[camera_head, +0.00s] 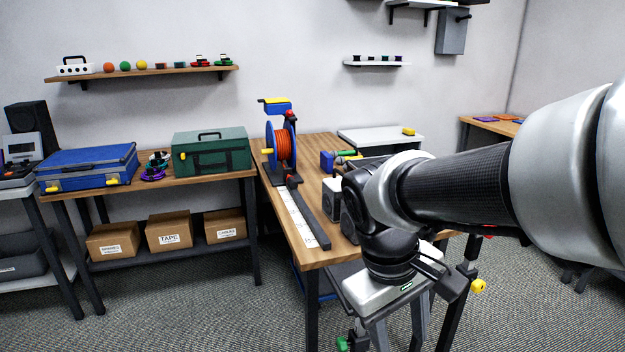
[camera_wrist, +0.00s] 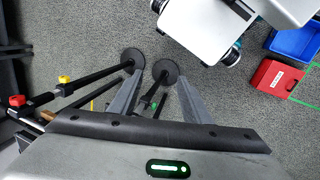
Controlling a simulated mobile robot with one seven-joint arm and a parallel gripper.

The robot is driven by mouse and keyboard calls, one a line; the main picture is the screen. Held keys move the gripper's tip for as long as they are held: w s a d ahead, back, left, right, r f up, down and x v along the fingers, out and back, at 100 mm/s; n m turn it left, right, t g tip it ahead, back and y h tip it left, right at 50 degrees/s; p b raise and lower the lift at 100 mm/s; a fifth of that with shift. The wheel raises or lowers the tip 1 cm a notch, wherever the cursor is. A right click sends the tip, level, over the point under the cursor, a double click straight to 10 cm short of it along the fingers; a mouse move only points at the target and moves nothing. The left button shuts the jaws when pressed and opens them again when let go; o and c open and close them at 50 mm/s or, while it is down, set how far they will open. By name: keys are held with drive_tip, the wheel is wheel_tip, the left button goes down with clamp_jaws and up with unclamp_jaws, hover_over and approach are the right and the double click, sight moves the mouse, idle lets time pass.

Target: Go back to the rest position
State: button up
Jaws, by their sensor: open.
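My gripper (camera_head: 396,332) hangs pointing down beside the front right corner of the wooden workbench (camera_head: 318,247), in the lower right of the head view. My arm reaches in from the right edge. In the wrist view my gripper (camera_wrist: 160,77) shows two grey fingers spread apart, with nothing between them. Below them lie the carpet (camera_wrist: 75,25) and a dark stand with round feet (camera_wrist: 133,57). The fingers look clear of the stand, though the exact gap is hard to tell.
A cable reel (camera_head: 285,145) stands on the workbench. A left bench holds a blue case (camera_head: 88,168) and green toolbox (camera_head: 211,152), with cardboard boxes (camera_head: 169,231) below. The wrist view shows a red case (camera_wrist: 273,77) and blue bin (camera_wrist: 293,42) on the floor.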

drive_tip(key=s+r+m+t+y+p, duration=0.1)
drive_tip(key=s+r+m+t+p, duration=0.1)
drive_tip(key=r+p, duration=0.7)
drive_tip(key=s+r+m+t+y+p, duration=0.1)
drive_tip(key=r+m+t+p, duration=0.2)
drive_tip(key=r+p, duration=0.6)
wheel_tip(320, 180, up, 6)
drive_tip(key=shift+s+d+f+y, duration=0.1)
drive_tip(key=shift+s+d+y, duration=0.2)
drive_tip(key=shift+s+d, duration=0.1)
drive_tip(key=shift+a, duration=0.35)
